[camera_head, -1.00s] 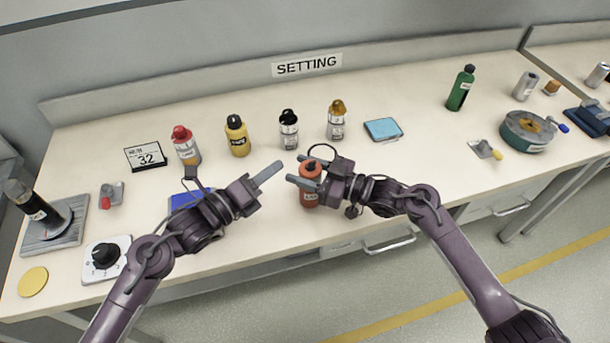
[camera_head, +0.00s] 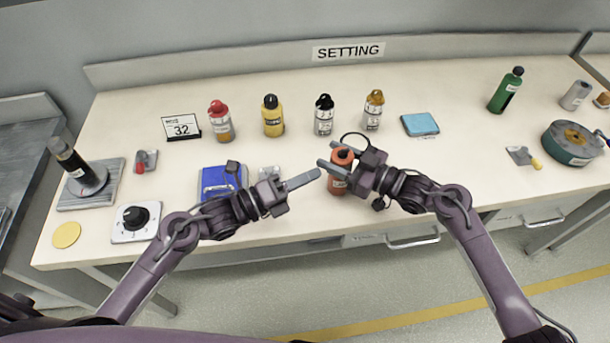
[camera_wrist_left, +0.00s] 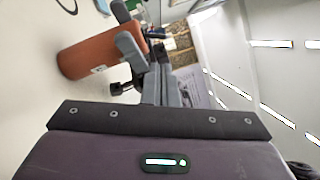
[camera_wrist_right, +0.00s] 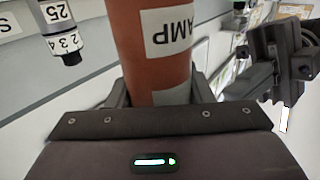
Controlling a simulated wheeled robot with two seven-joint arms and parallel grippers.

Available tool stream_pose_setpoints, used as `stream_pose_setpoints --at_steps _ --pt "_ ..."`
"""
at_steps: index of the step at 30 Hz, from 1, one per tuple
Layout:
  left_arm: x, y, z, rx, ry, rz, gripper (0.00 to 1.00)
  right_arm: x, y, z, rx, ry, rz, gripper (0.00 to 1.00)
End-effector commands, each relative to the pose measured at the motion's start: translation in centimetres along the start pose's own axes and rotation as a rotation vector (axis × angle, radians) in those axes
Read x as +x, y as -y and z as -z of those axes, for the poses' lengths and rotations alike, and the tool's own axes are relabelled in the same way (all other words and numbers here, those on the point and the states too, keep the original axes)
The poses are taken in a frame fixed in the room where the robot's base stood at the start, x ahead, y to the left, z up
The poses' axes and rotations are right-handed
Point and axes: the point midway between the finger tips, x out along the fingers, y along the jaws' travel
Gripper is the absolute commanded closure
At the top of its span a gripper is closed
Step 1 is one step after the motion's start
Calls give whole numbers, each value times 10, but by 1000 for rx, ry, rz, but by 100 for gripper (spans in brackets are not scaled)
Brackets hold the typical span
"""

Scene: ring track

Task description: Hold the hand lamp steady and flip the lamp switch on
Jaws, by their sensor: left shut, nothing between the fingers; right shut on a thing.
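In the right wrist view the lamp (camera_wrist_right: 160,50) stands between the fingers, with a white label ending in "AMP". My left gripper (camera_head: 318,173) is shut and empty, its tips pointing at the lamp from the left with a small gap in the head view. In the left wrist view the lamp (camera_wrist_left: 85,60) is just past my fingertips, and a small dark knob shows beside it. I cannot make out the switch clearly.
Several bottles (camera_head: 273,116) stand in a row behind the grippers. A blue object (camera_head: 218,183) and a small metal plate lie by my left gripper. A dial box (camera_head: 136,221) is at the left.

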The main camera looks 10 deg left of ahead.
Motion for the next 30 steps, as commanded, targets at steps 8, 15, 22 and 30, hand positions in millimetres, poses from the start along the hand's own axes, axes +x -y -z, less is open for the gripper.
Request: stream_pose_setpoints --at_steps 8,15,22,30 --pt "50 1 0 0 1 3 100 0 0 0 0 0 0 82" --pt "67 0 1 0 -1 0 100 0 0 0 0 0 -1 82" --pt "68 0 1 0 -2 -1 100 0 0 0 0 0 -1 82" --pt "67 0 0 -16 -2 -5 100 0 0 0 0 0 -1 82"
